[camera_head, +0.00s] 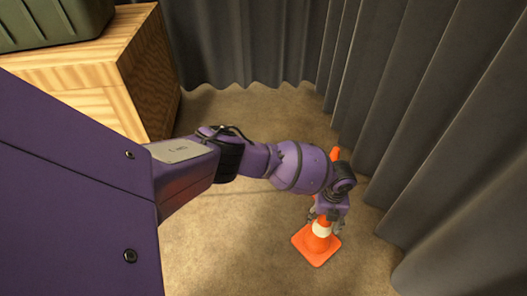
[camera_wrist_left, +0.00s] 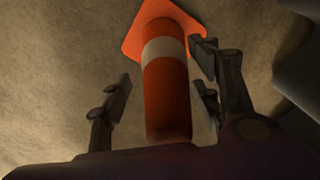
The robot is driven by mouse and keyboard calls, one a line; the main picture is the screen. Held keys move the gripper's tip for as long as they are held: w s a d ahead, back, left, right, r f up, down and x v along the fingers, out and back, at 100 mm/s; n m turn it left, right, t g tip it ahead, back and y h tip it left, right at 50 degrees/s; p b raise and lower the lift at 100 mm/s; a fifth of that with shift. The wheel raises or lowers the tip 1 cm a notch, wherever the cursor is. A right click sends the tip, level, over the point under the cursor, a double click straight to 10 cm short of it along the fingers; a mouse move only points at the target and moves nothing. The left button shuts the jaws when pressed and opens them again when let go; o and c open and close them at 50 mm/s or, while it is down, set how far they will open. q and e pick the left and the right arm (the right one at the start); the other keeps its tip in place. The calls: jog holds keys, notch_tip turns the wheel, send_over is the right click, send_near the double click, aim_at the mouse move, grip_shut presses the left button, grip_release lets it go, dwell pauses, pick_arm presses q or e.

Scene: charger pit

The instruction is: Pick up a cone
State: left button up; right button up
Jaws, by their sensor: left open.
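An orange traffic cone (camera_head: 316,247) with a white band and a square base stands upright on the floor, lower right of centre in the head view. My left gripper (camera_head: 325,219) is over the cone's upper part. In the left wrist view the cone (camera_wrist_left: 166,95) lies between the open fingers of my left gripper (camera_wrist_left: 163,92), with a gap on the left side; the right fingers are close to it. I cannot tell if they touch it. My right gripper is not in view.
Grey curtains (camera_head: 430,110) hang close on the right and along the back (camera_head: 250,40). A wooden crate (camera_head: 110,75) with a green case (camera_head: 50,20) on it stands upper left. The brown floor (camera_head: 240,255) left of the cone is clear.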

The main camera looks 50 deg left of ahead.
pick_arm(q)
jog(key=shift+w+d+f, duration=0.1)
jog(key=shift+w+f, duration=0.05)
jog(key=shift+f, duration=0.2)
jog(key=shift+r, duration=0.1)
jog(key=c, duration=0.7)
grip_shut()
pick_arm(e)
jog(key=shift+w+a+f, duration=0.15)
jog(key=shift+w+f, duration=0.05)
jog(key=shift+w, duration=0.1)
